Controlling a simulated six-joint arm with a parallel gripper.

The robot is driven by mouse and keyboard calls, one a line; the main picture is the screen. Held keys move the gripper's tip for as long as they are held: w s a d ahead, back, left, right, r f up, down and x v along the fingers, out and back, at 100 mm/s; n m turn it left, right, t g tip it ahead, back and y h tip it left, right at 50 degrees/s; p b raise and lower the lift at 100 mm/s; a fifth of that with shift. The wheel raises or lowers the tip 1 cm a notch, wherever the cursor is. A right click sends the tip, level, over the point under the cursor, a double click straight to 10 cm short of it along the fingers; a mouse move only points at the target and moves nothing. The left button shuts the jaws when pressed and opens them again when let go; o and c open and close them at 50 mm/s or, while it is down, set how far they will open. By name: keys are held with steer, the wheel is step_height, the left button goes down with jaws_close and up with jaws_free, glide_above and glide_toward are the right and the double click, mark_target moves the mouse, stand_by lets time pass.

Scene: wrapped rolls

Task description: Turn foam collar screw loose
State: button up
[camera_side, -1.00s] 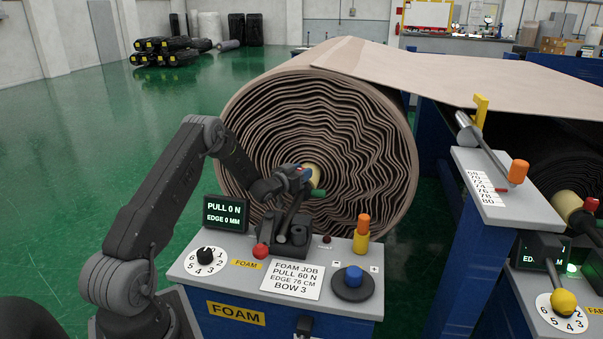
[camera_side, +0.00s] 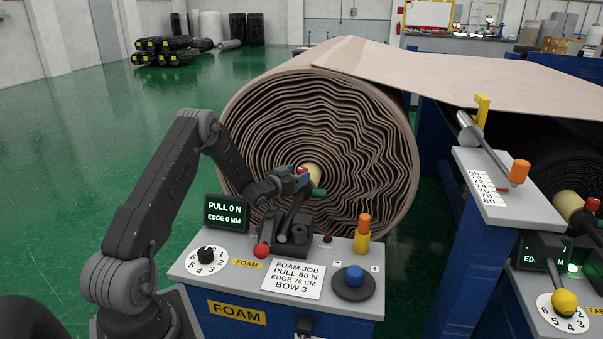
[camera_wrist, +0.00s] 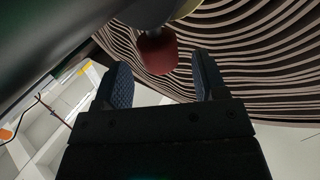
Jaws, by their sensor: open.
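The foam roll (camera_side: 260,110) lies on its stand with its layered end facing the side camera. A cream collar (camera_side: 313,174) sits at its core, with a green piece (camera_side: 319,192) at its lower right. My gripper (camera_side: 301,178) is in front of the collar and hides part of it. In the wrist view my gripper (camera_wrist: 160,70) is open. A dull red knob (camera_wrist: 157,52), seemingly the collar screw, shows between and just beyond the fingertips. I cannot tell whether either finger touches it; a gap shows on the right.
The foam console (camera_side: 210,272) stands below my gripper, with a red knob (camera_side: 262,251), an orange-topped yellow handle (camera_side: 362,233) and a blue knob (camera_side: 354,273). Its display (camera_side: 227,212) reads PULL 0 N, EDGE 0 MM. A blue post (camera_side: 458,260) stands to the right.

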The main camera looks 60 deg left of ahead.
mark_target(299, 173)
steer(key=shift+v, duration=2.25)
steer(key=s+d+r+g, duration=0.3)
steer(key=d+r+g, duration=0.3)
steer(key=d+r, duration=1.2)
steer(key=s+d+m+g+h, duration=0.1)
steer(key=s+d+g+h, duration=0.1)
steer(key=s+d, duration=0.7)
steer(key=s+d+m+g+h, duration=0.2)
steer(key=s+d, duration=0.8)
steer(key=s, duration=0.5)
steer(key=shift+s+r+g+h, duration=0.3)
steer(key=shift+r+g, duration=0.05)
steer(key=shift+g, duration=0.55)
